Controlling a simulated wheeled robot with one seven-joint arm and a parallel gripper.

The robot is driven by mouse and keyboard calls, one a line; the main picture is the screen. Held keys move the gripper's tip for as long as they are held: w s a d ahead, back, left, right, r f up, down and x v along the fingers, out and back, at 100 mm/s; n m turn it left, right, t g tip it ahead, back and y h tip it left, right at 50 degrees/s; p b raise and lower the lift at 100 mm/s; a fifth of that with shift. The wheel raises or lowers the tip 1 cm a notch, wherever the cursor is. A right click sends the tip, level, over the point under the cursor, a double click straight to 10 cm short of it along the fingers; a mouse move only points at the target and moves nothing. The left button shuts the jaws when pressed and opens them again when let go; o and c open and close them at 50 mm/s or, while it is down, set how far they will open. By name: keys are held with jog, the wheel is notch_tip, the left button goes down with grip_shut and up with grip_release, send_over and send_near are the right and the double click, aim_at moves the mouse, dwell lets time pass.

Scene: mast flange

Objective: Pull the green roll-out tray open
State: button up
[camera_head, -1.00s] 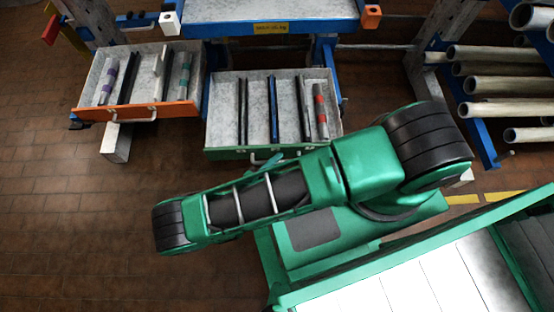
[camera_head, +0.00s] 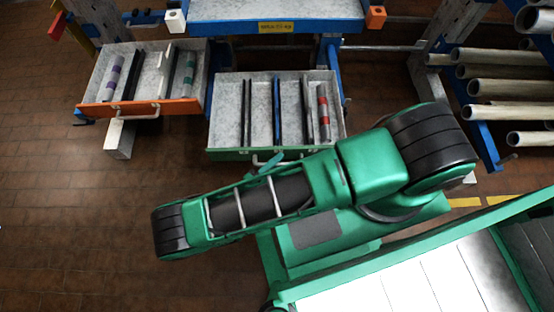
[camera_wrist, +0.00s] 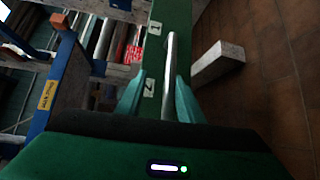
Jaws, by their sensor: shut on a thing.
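The green roll-out tray (camera_head: 230,154) stands pulled out below the blue shelf, with its grey inside and several bars showing in the head view. Its green front also shows in the wrist view (camera_wrist: 180,18), with number labels on it. My gripper (camera_wrist: 161,82) has its two teal fingers on either side of the pale bar handle (camera_wrist: 170,60) of this front, and is shut on it. In the head view my green arm hides part of the tray front, and only a bit of teal finger shows beside the handle.
An orange-fronted tray (camera_head: 140,107) stands open at the left, with bars in it. A blue shelf (camera_head: 240,29) is above. Pale pipes (camera_head: 500,88) lie on a rack at the right. The brown floor (camera_head: 60,200) at the left is clear.

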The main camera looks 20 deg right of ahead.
jog(key=shift+o, duration=0.5)
jog(key=shift+s+a+r, duration=0.15)
jog(key=shift+a, duration=0.35)
jog(key=shift+s+a+r, duration=0.15)
jog(key=shift+a+r, duration=0.05)
jog(key=shift+a, duration=0.3)
jog(key=shift+s+a+r, duration=0.15)
jog(key=shift+a, duration=0.35)
jog(key=o, duration=0.4)
jog(key=v, duration=0.8)
jog(key=shift+r, duration=0.15)
